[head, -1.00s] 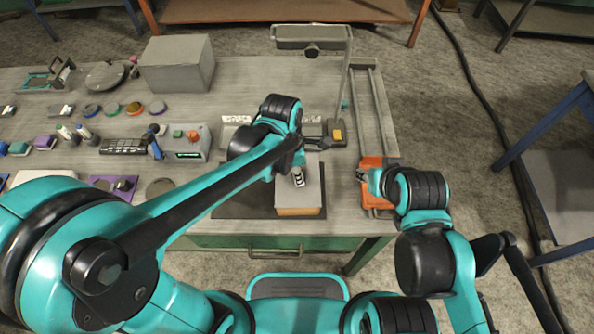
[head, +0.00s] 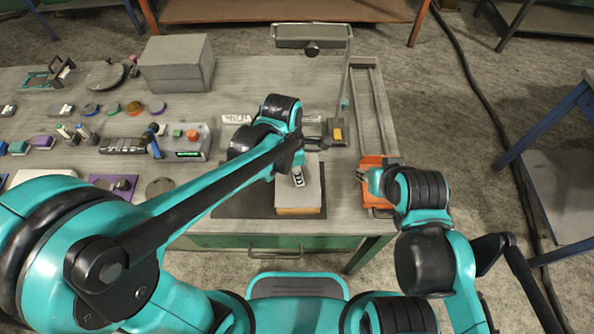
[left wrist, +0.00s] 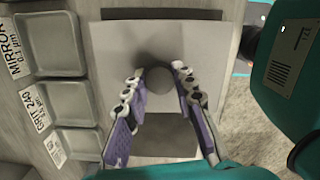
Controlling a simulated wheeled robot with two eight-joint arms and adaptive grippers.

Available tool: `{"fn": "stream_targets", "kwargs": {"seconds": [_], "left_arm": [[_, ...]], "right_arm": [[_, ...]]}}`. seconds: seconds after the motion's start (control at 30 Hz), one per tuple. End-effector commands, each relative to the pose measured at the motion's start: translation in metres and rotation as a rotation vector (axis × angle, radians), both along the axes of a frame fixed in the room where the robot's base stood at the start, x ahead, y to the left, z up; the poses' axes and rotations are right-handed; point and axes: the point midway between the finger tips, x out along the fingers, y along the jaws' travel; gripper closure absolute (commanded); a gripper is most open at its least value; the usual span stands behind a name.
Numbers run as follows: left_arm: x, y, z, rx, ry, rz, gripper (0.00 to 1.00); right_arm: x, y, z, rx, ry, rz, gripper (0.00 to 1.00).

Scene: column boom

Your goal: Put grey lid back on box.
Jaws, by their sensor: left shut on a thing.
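The grey lid (left wrist: 115,60) is a flat plate with a round knob (left wrist: 154,80) at its middle in the left wrist view. My left gripper (left wrist: 158,74) has its purple-padded fingers on either side of the knob and is shut on it. In the head view the lid (head: 313,185) lies flat over the box (head: 299,211), whose tan front shows just below it. I cannot tell whether the lid touches the rim all round. My right arm ends over an orange block (head: 366,198) on the right; its fingers cannot be made out.
A dark mat (head: 232,204) lies around the box. Labelled grey trays (left wrist: 50,45) stand left of the lid in the left wrist view. A control box (head: 184,143), a grey block (head: 177,64) and small items fill the table's left. A lamp post (head: 346,85) and rails (head: 370,100) stand right.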

Motion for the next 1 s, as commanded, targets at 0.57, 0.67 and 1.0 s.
{"fn": "stream_targets", "kwargs": {"seconds": [0.57, 0.67, 1.0], "left_arm": [[0.0, 0.0, -0.001, 0.0, 0.0, 0.0, 0.5], [0.0, 0.0, -0.001, 0.0, 0.0, 0.0, 0.5], [0.0, 0.0, -0.001, 0.0, 0.0, 0.0, 0.29]], "right_arm": [[0.0, 0.0, -0.0006, 0.0, 0.0, 0.0, 0.61], [0.0, 0.0, -0.0006, 0.0, 0.0, 0.0, 0.61], [0.0, 0.0, -0.0006, 0.0, 0.0, 0.0, 0.61]]}}
